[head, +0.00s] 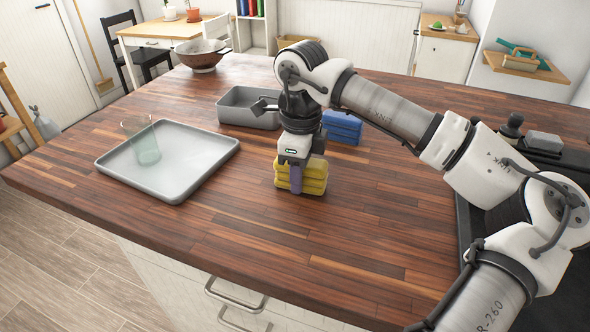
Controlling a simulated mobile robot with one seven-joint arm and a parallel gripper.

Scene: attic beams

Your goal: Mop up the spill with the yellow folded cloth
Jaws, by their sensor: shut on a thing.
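The yellow folded cloth (314,177) is a thick stack of layers on the wooden counter, near the middle of the head view. My gripper (296,181) points down over it and is shut on it; one finger shows against its front side. The far finger is hidden. The cloth appears to be at the counter surface; I cannot tell whether it is lifted slightly. No spill stands out clearly on the counter. A clear greenish glass (143,146) stands on the pale grey tray (190,178) at the left.
A blue folded cloth (342,125) lies behind the yellow one, to the right. A grey bin (232,112) stands behind my gripper, to the left. A colander bowl (201,57) is at the far left edge. The counter's front and right middle are clear.

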